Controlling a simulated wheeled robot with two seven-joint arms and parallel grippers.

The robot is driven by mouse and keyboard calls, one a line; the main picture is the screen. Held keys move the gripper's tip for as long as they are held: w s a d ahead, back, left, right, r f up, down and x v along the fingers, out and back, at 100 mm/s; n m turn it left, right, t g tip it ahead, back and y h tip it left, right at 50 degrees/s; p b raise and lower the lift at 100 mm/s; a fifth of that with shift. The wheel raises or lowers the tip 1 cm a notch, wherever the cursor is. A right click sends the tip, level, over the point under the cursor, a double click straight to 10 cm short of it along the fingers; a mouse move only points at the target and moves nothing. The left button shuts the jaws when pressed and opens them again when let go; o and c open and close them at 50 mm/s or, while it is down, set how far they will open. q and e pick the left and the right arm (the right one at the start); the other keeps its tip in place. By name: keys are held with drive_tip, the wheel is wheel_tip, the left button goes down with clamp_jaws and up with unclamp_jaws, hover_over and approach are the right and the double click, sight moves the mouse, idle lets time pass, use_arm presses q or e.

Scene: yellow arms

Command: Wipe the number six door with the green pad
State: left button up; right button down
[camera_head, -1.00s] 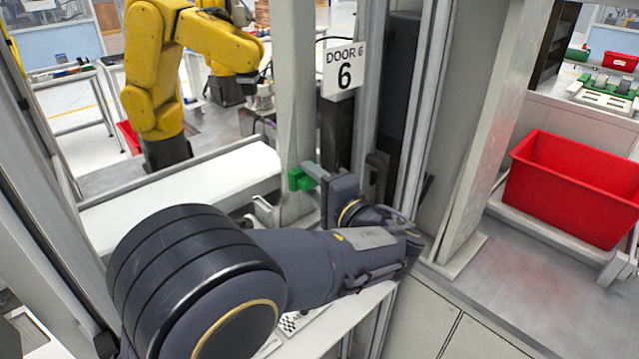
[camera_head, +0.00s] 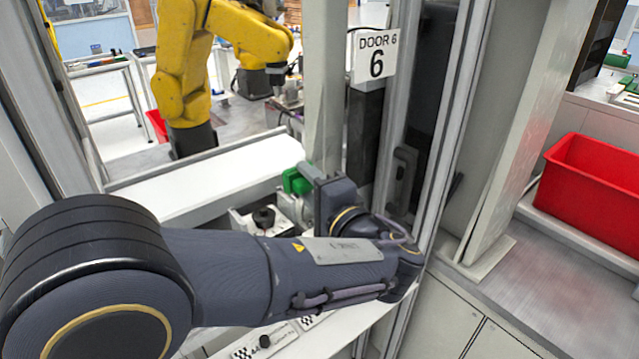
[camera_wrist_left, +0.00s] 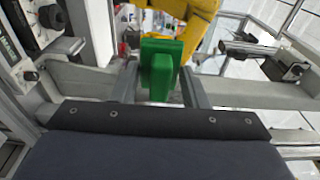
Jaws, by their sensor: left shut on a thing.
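The green pad (camera_head: 297,181) is at the tip of my left gripper (camera_head: 308,176), just left of the grey post below the door sign. In the left wrist view the green pad (camera_wrist_left: 161,71) sits between the two fingers of my left gripper (camera_wrist_left: 160,84), which is shut on it. The white sign reading "DOOR 6" (camera_head: 375,58) hangs above the dark door frame (camera_head: 364,135). I cannot tell whether the pad touches any surface. My left forearm hides what lies below it. My right gripper is not in view.
A yellow robot arm (camera_head: 190,65) stands behind the white ledge (camera_head: 220,175). A red bin (camera_head: 590,190) sits on a metal bench at the right. A small black knob (camera_head: 263,216) shows just above my forearm. Grey uprights stand close on both sides.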

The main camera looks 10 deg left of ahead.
sight(342, 147)
use_arm(q)
drive_tip(key=shift+s+a, duration=0.25)
drive_tip(key=shift+r+p, duration=0.75)
drive_tip(key=shift+r, duration=0.4)
drive_tip(key=shift+w+d, duration=0.55)
drive_tip(key=shift+w, duration=0.2)
drive_tip(key=shift+w+d, duration=0.55)
drive_tip(key=shift+w, duration=0.2)
drive_tip(key=shift+w+d+f, duration=0.1)
drive_tip(key=shift+w+d, duration=1.1)
drive_tip(key=shift+w, duration=0.2)
drive_tip(key=shift+w+d, duration=0.55)
drive_tip(key=shift+w, duration=0.2)
drive_tip(key=shift+w+d, duration=0.5)
drive_tip(key=shift+w, duration=0.25)
drive_tip(key=shift+s+d, duration=0.3)
drive_tip(key=shift+d, duration=0.1)
drive_tip(key=shift+w+d+v, duration=0.1)
drive_tip(key=shift+v, duration=1.15)
drive_tip(key=shift+w+d+v, duration=0.1)
drive_tip(key=shift+d+v, duration=0.05)
drive_tip(key=shift+v, duration=1.1)
